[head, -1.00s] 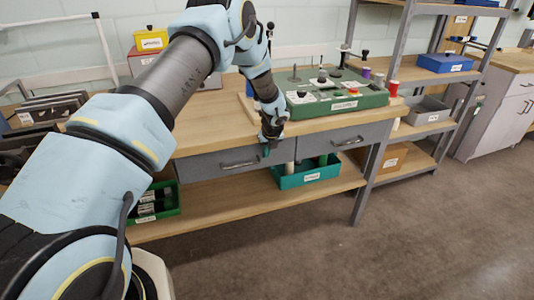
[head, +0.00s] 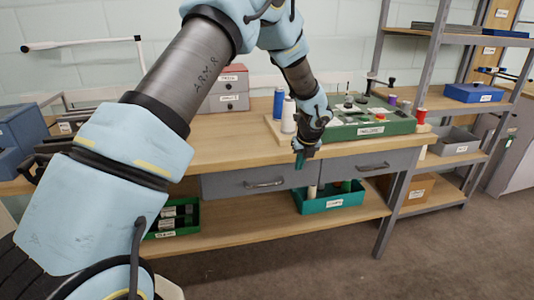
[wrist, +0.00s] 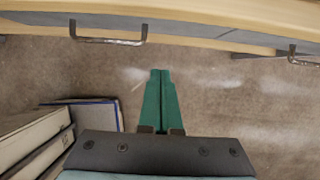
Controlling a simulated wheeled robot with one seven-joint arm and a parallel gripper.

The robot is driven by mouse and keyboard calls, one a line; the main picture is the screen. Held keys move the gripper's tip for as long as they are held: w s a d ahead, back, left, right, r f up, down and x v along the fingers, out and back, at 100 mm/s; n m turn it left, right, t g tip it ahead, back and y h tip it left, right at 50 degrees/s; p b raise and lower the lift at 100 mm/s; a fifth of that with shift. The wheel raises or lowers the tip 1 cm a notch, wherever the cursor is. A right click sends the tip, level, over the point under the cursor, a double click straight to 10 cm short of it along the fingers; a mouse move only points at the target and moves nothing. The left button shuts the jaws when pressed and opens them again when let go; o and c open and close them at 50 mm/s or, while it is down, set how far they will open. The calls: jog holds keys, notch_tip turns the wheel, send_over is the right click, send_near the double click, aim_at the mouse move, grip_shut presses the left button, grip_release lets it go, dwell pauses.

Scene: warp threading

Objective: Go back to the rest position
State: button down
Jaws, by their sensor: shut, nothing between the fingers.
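A blue spool (head: 278,103) and a pale spool (head: 288,116) stand on the bench just left of my wrist.
Two drawers with handles (head: 264,184) lie under the bench top. A teal bin (head: 335,202) and a green bin (head: 172,220) sit on the lower shelf. A shelf unit with a blue box (head: 473,93) stands at right. Floor (head: 450,260) in front is clear.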

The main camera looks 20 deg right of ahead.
jog(key=s+a+r+n+g+y, duration=0.1)
jog(key=a+r+n, duration=0.3)
jog(key=a+n, duration=0.7)
jog(key=a+r+n+g, duration=0.1)
jog(key=a+r+n, duration=0.5)
jog(key=a, duration=0.9)
jog(key=s+a+r+n, duration=0.2)
jog(key=s+a+n, duration=1.1)
jog(key=a+n, duration=0.3)
jog(key=n, duration=0.3)
jog(key=shift+s+a+g+h, duration=0.2)
jog(key=shift+g+h, duration=0.1)
jog(key=shift+g, duration=0.1)
